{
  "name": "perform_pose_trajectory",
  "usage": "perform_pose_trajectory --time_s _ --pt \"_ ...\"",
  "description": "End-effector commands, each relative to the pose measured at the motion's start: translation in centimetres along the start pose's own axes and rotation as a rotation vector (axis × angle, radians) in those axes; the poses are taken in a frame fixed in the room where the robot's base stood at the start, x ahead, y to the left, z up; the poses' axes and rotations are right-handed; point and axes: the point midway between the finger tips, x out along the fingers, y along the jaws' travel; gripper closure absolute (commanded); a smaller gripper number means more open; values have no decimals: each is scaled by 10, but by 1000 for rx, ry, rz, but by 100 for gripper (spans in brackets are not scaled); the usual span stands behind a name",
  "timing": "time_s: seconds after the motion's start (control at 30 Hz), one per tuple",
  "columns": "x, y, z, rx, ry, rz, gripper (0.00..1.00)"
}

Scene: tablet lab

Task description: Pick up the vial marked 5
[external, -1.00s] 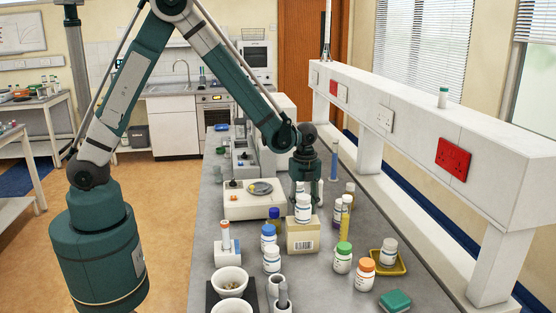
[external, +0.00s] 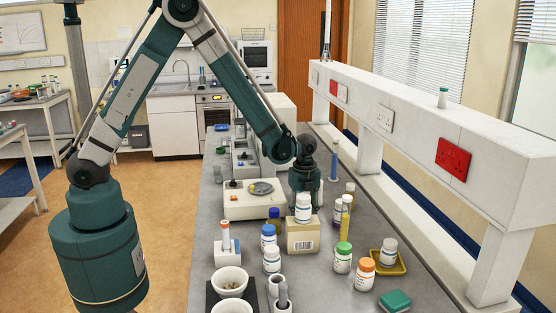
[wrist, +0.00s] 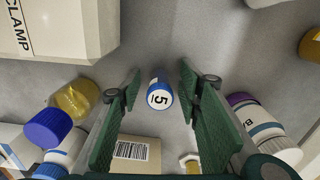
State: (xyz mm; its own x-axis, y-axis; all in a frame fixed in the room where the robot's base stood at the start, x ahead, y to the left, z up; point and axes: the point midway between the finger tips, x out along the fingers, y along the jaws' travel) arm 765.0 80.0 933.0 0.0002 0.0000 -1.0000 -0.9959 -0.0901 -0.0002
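The vial marked 5 (wrist: 159,95) is small, with a blue-edged white label, and shows in the wrist view on the grey bench. My gripper (wrist: 160,88) is open, with one green finger on each side of the vial and a visible gap on both sides. In the external view my gripper (external: 305,183) points down behind the cardboard box (external: 302,236) and the white-capped bottle (external: 303,208) on it. The vial and my fingertips are hidden there.
In the wrist view, a blue-capped amber bottle (wrist: 75,97) lies to the left and a purple-banded bottle (wrist: 258,125) to the right. A white device marked CLAMP (wrist: 75,30) fills the upper left. Bare bench (wrist: 160,40) shows beyond the vial.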

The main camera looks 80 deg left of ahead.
Motion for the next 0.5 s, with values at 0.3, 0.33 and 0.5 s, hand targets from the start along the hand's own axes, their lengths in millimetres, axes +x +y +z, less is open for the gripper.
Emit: perform_pose_trajectory --time_s 0.3,0.33,0.5 --pt "0 0 0 0 0 0 92" --pt "0 0 0 0 0 0 94" --pt "0 0 0 0 0 0 94"
